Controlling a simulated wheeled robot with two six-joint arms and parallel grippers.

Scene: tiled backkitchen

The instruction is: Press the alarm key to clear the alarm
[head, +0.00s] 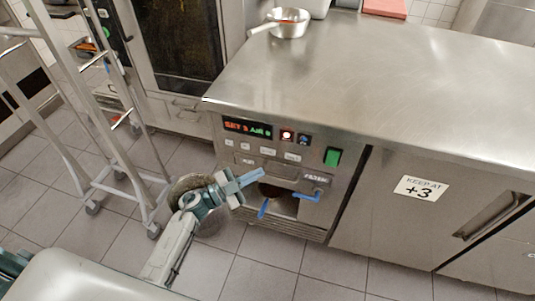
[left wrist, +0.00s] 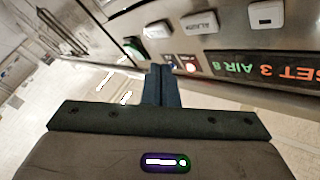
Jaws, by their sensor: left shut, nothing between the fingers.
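The alarm key (left wrist: 198,27) is a pale key with its label upside down in the left wrist view, on the steel control panel (head: 262,138). In the head view the panel's key labels are too small to read surely. My left gripper (head: 260,174) is shut and empty, in front of the panel and low against its keys in the head view. In the left wrist view its fingertips (left wrist: 162,72) point at the panel, below the alarm key in the picture. Contact with the panel cannot be told. My right gripper is not in view.
The panel has a lit display (head: 247,127), other pale keys (left wrist: 266,14) and a green switch (head: 332,157). Blue handles (head: 310,196) stick out below. A wheeled rack (head: 100,110) stands at left. A pan (head: 288,23) sits on the steel counter (head: 380,80).

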